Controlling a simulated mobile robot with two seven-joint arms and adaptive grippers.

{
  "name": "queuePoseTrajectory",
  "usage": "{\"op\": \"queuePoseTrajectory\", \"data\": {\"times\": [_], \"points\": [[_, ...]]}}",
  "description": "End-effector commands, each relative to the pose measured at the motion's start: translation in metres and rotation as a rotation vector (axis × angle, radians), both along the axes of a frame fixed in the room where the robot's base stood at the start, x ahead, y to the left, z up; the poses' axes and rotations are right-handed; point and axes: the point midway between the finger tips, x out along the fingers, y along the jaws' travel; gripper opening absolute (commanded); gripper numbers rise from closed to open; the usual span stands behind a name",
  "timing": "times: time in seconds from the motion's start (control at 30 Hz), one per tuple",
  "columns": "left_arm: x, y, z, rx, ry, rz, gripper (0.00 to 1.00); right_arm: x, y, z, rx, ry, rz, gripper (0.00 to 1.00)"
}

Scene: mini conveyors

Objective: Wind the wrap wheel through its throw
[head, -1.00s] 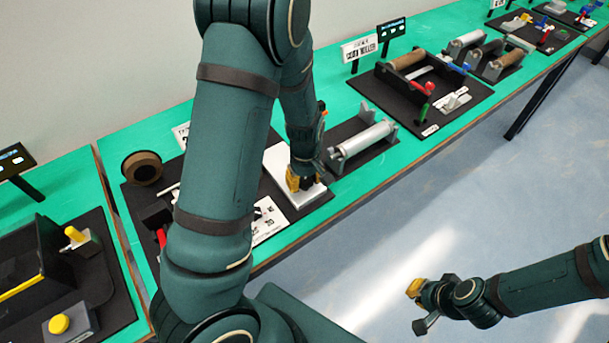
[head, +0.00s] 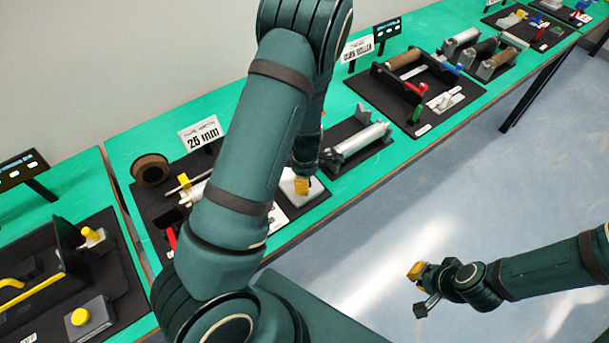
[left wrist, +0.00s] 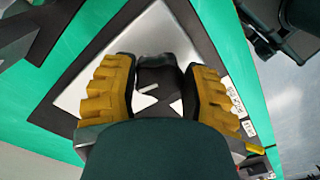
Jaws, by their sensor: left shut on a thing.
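My left gripper (left wrist: 160,95) has its yellow ribbed fingers on either side of a dark knob-like part (left wrist: 158,78) with white marks, probably the wrap wheel. It is shut on this part, over a pale metal plate (left wrist: 190,45). In the head view the left gripper (head: 302,185) is at the pale block (head: 287,190) on a black board, and the wheel is hidden there by my arm and fingers. My right gripper (head: 420,288) hangs over the floor with its fingers apart and nothing between them.
A silver roller unit (head: 360,139) stands just right of the left gripper. A brown ring (head: 150,169), a "25 mm" sign (head: 200,133) and a red part (head: 171,237) are to the left. Another station with a yellow button (head: 81,316) is further left. The floor is clear.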

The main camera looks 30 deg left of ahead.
Motion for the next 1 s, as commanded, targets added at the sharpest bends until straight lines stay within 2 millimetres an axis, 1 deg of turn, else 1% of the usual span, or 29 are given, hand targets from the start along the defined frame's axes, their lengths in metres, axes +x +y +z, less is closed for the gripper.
{"op": "queuePoseTrajectory", "data": {"times": [0.03, 0.1, 0.4, 0.97, 1.0], "points": [[-0.001, 0.0, 0.001, 0.0, 0.004, 0.03, 0.12, 0.0, 0.0, 0.005, 0.001, 0.0, 0.0, 0.0], [-0.001, 0.0, 0.001, 0.0, 0.004, 0.073, 0.12, 0.0, 0.0, 0.008, 0.001, 0.0, 0.0, 0.0], [0.0, 0.0, 0.0, 0.0, 0.003, 0.189, 0.12, -0.001, -0.001, 0.016, 0.003, 0.001, 0.0, 0.0], [0.0, 0.0, -0.001, -0.001, 0.002, 0.217, 0.12, -0.001, -0.001, 0.017, 0.003, 0.0, -0.001, 0.0], [0.0, 0.0, -0.001, -0.001, 0.002, 0.216, 0.61, -0.001, -0.001, 0.017, 0.003, 0.0, -0.001, 0.0]]}}
